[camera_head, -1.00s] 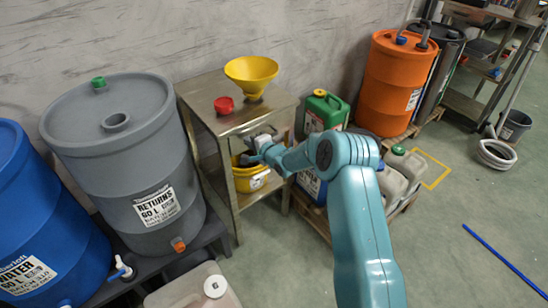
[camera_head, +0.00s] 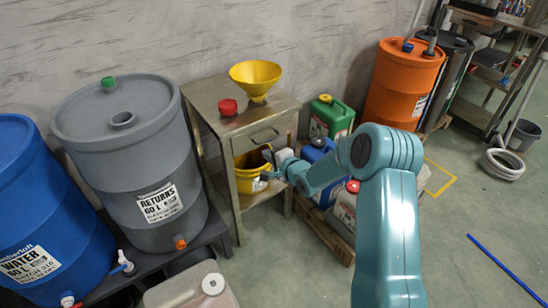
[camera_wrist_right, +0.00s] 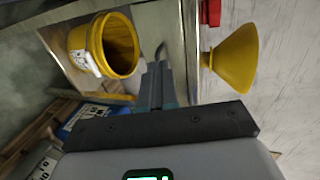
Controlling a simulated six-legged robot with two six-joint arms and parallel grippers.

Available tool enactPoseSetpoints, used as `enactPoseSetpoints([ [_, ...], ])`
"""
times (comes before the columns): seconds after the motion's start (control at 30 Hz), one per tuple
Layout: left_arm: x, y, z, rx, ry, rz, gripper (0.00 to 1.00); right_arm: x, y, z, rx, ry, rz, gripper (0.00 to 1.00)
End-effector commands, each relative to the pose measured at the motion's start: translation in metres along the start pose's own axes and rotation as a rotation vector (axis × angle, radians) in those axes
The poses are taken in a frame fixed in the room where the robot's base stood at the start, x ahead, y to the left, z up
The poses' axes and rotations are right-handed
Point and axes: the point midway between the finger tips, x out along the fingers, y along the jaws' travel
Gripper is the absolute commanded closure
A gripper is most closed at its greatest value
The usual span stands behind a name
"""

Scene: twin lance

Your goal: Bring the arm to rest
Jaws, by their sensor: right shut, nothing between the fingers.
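My right arm, teal, reaches in from the lower right of the head view. Its gripper (camera_head: 268,165) is in front of the steel cabinet (camera_head: 236,128), beside the yellow bucket (camera_head: 247,179) on the lower shelf. In the right wrist view the two fingers (camera_wrist_right: 156,86) are together, with nothing between them. The yellow bucket (camera_wrist_right: 112,46) shows there beyond the fingertips, to the left. My left gripper is in neither view.
A yellow funnel (camera_head: 255,77) and a red cap (camera_head: 227,107) are on the cabinet top. Grey (camera_head: 145,155) and blue (camera_head: 45,215) drums stand left. Jerrycans, including a green one (camera_head: 330,116), stand right, before an orange drum (camera_head: 400,85).

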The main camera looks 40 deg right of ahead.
Motion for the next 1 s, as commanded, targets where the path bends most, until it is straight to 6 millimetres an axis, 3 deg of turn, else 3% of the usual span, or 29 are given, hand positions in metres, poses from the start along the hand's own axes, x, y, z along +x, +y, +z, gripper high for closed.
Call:
enactPoseSetpoints([
  [0.17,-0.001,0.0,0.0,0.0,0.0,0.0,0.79,-0.017,0.0,-0.001,0.001,0.001,0.0,1.0],
  [0.37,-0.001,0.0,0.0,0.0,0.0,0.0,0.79,-0.02,0.001,-0.001,0.001,0.0,0.0,1.0],
  [0.47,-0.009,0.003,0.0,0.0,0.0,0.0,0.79,-0.02,-0.01,0.01,-0.003,-0.019,-0.004,1.0],
  [0.57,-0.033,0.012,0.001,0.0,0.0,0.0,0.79,-0.017,-0.028,0.055,-0.006,-0.099,0.01,1.0],
  [0.6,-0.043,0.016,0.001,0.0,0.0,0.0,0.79,-0.018,-0.026,0.083,0.004,-0.145,0.038,1.0],
  [0.67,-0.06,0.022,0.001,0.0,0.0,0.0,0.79,-0.028,-0.013,0.13,0.031,-0.213,0.113,1.0],
  [0.73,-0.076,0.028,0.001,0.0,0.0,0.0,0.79,-0.048,0.013,0.182,0.021,-0.284,0.23,1.0],
  [0.8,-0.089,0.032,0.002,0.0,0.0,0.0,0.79,-0.078,0.044,0.223,-0.058,-0.355,0.355,1.0],
  [0.87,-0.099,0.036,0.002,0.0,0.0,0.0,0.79,-0.111,0.071,0.252,-0.155,-0.424,0.463,1.0],
  [0.9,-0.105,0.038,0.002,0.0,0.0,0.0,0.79,-0.135,0.089,0.268,-0.231,-0.477,0.533,1.0],
  [1.0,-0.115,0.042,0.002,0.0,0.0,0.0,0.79,-0.204,0.131,0.293,-0.454,-0.639,0.695,1.0],
])
